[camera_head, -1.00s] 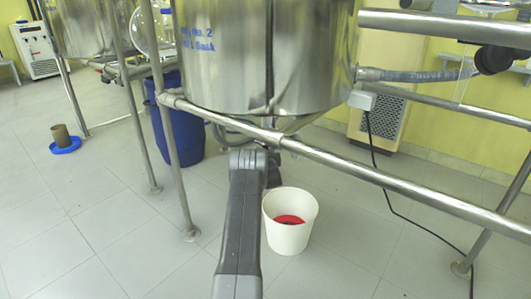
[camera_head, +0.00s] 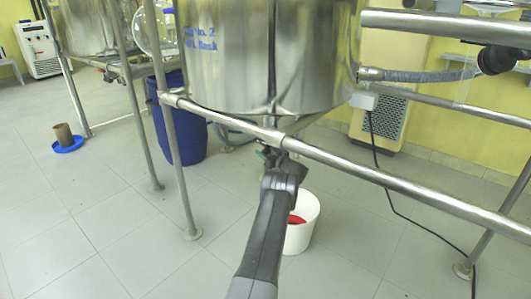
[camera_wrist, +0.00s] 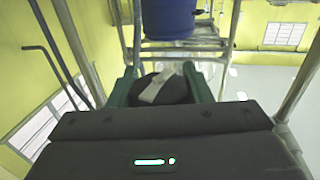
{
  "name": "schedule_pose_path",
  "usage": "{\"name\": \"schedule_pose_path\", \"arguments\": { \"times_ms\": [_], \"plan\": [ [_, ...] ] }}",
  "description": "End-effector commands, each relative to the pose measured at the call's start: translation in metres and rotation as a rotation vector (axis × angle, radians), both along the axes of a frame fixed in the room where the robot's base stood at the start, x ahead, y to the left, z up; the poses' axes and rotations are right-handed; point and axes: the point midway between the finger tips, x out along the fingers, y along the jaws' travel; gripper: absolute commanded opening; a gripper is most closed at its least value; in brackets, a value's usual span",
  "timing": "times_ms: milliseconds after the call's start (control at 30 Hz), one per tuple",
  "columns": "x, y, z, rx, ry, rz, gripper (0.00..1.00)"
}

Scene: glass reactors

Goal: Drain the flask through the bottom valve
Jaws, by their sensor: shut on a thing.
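The flask is a large steel vessel (camera_head: 265,65) with blue lettering, held in a pipe frame in the head view. Its bottom outlet is mostly hidden behind the front rail and my arm. My gripper (camera_head: 268,153) is just under the vessel, near that outlet. In the wrist view my gripper (camera_wrist: 163,88) has its green fingers on either side of a pale, lever-like piece (camera_wrist: 157,86), which looks like the valve handle, and is shut on it. A dark round shape lies behind this piece. Whether the valve is open is not visible.
A white bucket (camera_head: 309,208) with something red inside stands on the floor, partly behind my arm. The steel front rail (camera_head: 380,170) crosses close to my arm. A blue drum (camera_head: 190,140) stands behind the frame. A black cable (camera_head: 386,193) hangs at right. Open floor lies left.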

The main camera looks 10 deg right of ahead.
Motion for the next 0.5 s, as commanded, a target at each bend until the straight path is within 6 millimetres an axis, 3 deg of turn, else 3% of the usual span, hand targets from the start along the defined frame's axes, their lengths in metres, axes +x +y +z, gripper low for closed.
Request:
{"name": "schedule_pose_path", "arguments": {
  "times_ms": [500],
  "plan": [
    [-0.0007, 0.0014, 0.0001, 0.001, -0.001, 0.063, 0.22]
  ]
}}
